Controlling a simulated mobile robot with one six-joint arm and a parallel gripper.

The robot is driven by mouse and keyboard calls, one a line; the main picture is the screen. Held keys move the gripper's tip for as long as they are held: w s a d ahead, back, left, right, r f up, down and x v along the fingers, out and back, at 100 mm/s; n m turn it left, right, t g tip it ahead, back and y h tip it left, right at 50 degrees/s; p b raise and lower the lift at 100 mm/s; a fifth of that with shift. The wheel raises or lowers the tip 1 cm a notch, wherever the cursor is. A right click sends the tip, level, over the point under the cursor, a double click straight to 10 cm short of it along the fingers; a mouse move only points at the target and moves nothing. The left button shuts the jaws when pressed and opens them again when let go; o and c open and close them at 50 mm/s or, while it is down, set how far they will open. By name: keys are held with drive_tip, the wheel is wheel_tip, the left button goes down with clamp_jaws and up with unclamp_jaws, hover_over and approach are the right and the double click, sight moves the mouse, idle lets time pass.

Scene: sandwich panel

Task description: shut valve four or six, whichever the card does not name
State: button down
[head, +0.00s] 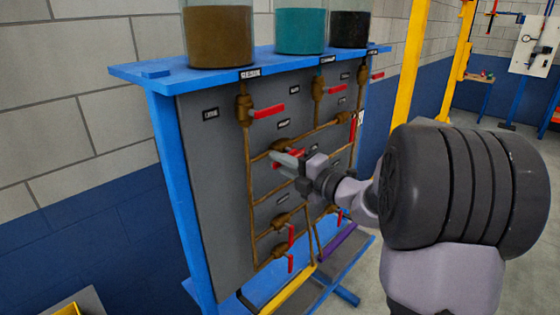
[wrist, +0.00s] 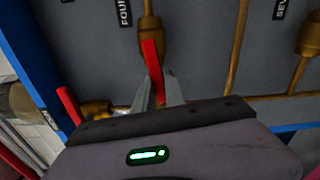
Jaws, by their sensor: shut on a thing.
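A valve of brass with a red handle sits beside the label FOUR (wrist: 124,12) in the wrist view. Its red handle (wrist: 151,55) runs nearly in line with the pipe, slightly slanted. My gripper (wrist: 157,92) has its two fingers on either side of this handle and is shut on it. In the head view my gripper (head: 288,159) is at the middle of the panel (head: 215,150), and hides part of the valve. Valve six cannot be told apart, as the small labels are unreadable there. I see no readable card.
Other red handles stick out close by, such as the upper one (head: 267,112) and the lower one (head: 291,238). Brown (head: 218,38), teal (head: 300,32) and black (head: 350,30) tanks stand on the blue frame (head: 165,72). A yellow post (head: 410,60) stands behind at the right.

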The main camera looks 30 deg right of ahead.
drive_tip(key=d+f+n+b, duration=0.2)
drive_tip(key=n+b, duration=0.1)
drive_tip(key=n, duration=0.5)
drive_tip(key=w+d+f+n+b, duration=0.1)
drive_tip(key=n+b, duration=0.3)
drive_tip(key=n, duration=0.4)
drive_tip(key=shift+w+d+f+b, duration=0.3)
drive_tip(key=shift+d+f, duration=0.45)
drive_tip(key=shift+d, duration=0.1)
drive_tip(key=shift+n, duration=0.3)
drive_tip(key=c, duration=1.4)
unclamp_jaws()
drive_tip(key=shift+d, duration=0.1)
